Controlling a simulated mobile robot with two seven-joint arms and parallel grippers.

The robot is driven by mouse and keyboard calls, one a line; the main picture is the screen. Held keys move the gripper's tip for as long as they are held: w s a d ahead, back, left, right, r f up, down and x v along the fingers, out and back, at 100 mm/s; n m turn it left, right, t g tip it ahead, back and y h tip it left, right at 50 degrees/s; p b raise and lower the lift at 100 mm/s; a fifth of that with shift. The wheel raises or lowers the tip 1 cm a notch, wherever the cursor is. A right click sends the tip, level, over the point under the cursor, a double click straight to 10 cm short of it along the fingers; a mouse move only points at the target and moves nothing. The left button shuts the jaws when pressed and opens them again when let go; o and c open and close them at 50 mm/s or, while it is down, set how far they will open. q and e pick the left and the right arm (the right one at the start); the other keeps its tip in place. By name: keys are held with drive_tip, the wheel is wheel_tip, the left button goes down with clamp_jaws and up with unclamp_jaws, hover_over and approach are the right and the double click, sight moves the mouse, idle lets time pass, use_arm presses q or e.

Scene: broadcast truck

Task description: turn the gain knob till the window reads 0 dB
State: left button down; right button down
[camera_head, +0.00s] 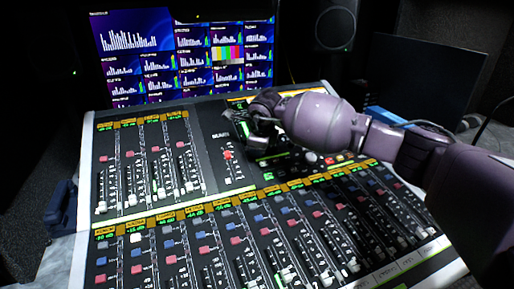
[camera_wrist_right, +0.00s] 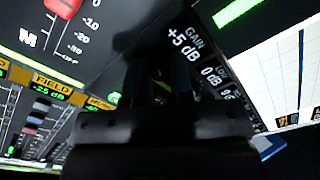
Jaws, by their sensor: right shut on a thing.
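My right gripper (camera_head: 258,122) reaches from the right over the upper middle of the mixing console (camera_head: 210,150). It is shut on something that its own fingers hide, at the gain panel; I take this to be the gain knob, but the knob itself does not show. In the right wrist view the dark fingers (camera_wrist_right: 165,82) point at the panel beside the gain readout (camera_wrist_right: 182,46), which shows GAIN and "+5 dB". A smaller "0 dB" marking (camera_wrist_right: 211,75) shows just below it. The readout is too small to read in the head view. My left gripper is out of view.
Faders and red, blue and white buttons fill the console below and left of the gripper. A red fader (camera_head: 227,155) stands close to its left. A meter screen (camera_head: 185,55) is behind the console, with a speaker (camera_head: 335,28) and a dark monitor (camera_head: 425,75) to the right.

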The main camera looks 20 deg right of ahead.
idle(0.4)
drive_tip(key=c, duration=1)
unclamp_jaws()
drive_tip(key=shift+r, duration=0.1)
drive_tip(key=shift+s+r, duration=0.1)
drive_tip(key=shift+r, duration=0.15)
drive_tip(key=p+v, duration=0.2)
drive_tip(key=v, duration=0.8)
drive_tip(key=shift+p, duration=0.3)
